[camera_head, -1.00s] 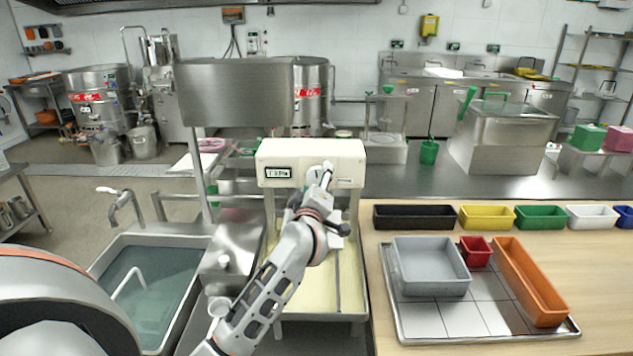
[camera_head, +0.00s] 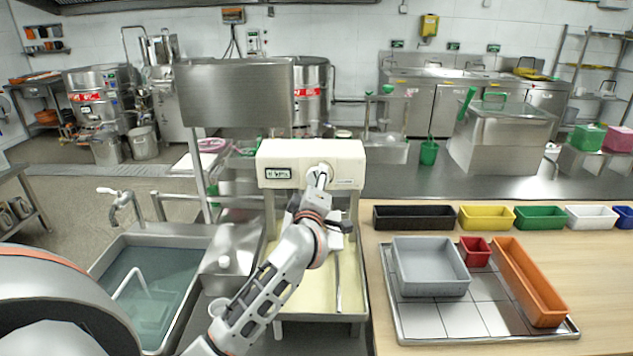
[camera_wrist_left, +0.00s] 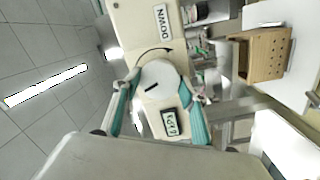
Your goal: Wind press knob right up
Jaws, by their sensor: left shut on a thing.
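The press has a cream housing (camera_head: 282,152) above a pale trough, with a small display (camera_head: 278,172) on its front left. Its round white knob (camera_wrist_left: 160,78), with a short dark mark, sits on the front right of the housing. In the left wrist view a curved arrow and a "DOWN" label (camera_wrist_left: 162,22) are beside the knob. My left gripper (camera_head: 319,178) is at the knob, its teal fingers on either side of it in the left wrist view (camera_wrist_left: 159,92), shut on it. The display also shows in that view (camera_wrist_left: 170,122), its reading too blurred to tell. My right gripper is out of view.
A water-filled sink (camera_head: 145,278) lies left of the press. On the wooden table to the right, a metal tray (camera_head: 410,322) bears grey, red and orange bins. A row of coloured bins stands behind it.

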